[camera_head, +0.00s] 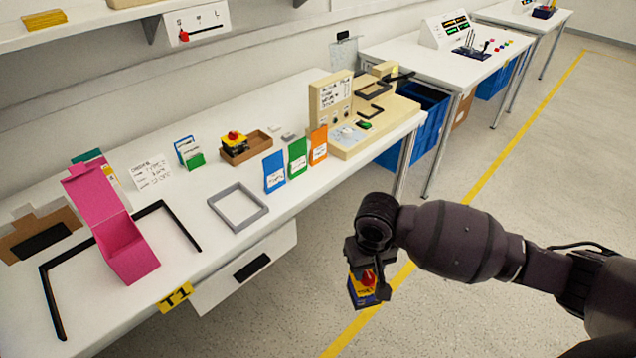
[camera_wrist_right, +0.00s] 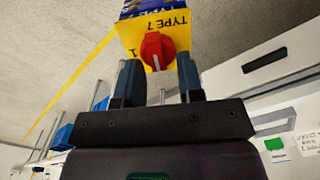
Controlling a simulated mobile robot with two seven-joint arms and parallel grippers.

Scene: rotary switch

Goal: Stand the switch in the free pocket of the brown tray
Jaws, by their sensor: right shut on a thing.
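My right gripper (camera_head: 366,279) is shut on a switch (camera_head: 361,293), held in the air over the floor in front of the table. In the right wrist view this switch (camera_wrist_right: 183,42) has a yellow face reading "TYPE 7", a red knob and a blue side; it sits between the fingers (camera_wrist_right: 158,78). The brown tray (camera_head: 258,143) lies on the table. A similar switch (camera_head: 235,140) with a red knob on yellow stands in its left part. The tray's right part looks empty. My left gripper is not in view.
Blue, green and orange packets (camera_head: 297,160) stand right of the tray, towards the front. A grey square frame (camera_head: 238,222) lies in front of it. A pink open box (camera_head: 127,245) stands left. A beige console (camera_head: 370,130) stands at the table's right end.

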